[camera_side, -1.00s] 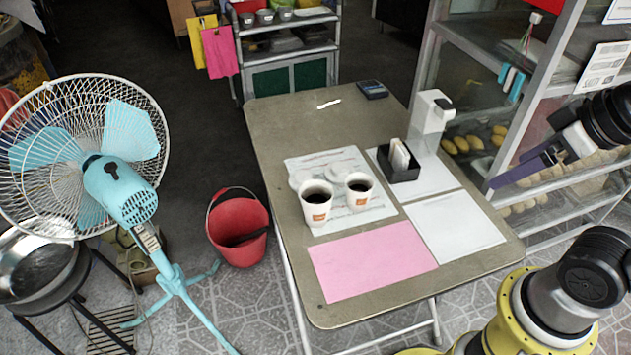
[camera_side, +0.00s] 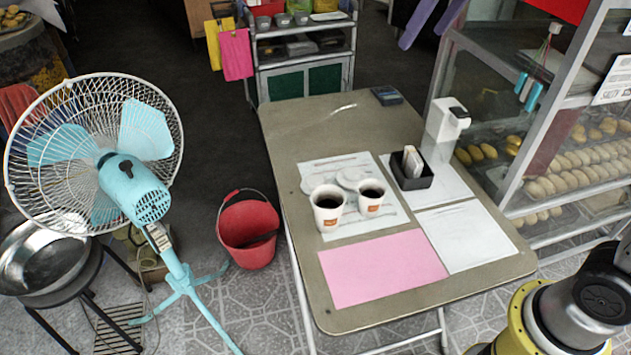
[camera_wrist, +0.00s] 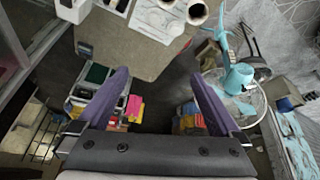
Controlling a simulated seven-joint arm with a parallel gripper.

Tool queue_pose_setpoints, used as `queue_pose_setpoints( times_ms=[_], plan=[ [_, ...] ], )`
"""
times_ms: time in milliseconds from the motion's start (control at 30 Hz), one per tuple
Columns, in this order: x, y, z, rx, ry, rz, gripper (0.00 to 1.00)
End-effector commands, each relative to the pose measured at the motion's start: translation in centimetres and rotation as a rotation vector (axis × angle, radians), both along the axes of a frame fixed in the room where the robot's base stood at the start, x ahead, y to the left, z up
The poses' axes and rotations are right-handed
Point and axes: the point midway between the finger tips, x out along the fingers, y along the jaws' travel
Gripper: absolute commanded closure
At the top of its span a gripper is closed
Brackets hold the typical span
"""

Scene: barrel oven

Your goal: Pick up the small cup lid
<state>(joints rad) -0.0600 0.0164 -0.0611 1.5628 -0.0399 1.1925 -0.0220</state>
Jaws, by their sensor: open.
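Two pale cup lids lie flat on a white printed sheet (camera_side: 395,218) behind the coffee cups in the side view. One lid (camera_side: 352,177) is behind and between the cups; the other is partly hidden behind the left cup. The left paper cup (camera_side: 327,209) is larger than the right cup (camera_side: 370,199); both hold dark coffee. My gripper (camera_side: 423,38), with purple fingers, is at the top edge of the side view, well apart from the lids. It is open and empty, as the wrist view also shows (camera_wrist: 160,75).
A pink sheet (camera_side: 383,270) and a white sheet (camera_side: 466,237) lie at the front of the table (camera_side: 288,127). A black holder (camera_side: 413,178) and a white dispenser (camera_side: 444,125) stand right of the lids. A glass cabinet (camera_side: 480,105) flanks the right side; a fan (camera_side: 135,185) stands left.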

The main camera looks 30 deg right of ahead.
Motion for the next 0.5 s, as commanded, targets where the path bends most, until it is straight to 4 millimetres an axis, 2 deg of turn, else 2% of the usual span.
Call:
queue_pose_setpoints(
  times_ms=[33,100,267,367,500],
  plan=[
    [2.4,0.4,-0.8,-0.004,0.023,0.008,0.00],
    [5.1,1.0,-1.7,-0.009,0.044,0.017,0.00],
    [11.0,2.3,-5.1,-0.020,0.101,0.037,0.00],
    [14.3,3.2,-8.1,-0.028,0.139,0.050,0.00],
    [18.3,4.6,-13.5,-0.040,0.199,0.068,0.00]
  ],
)
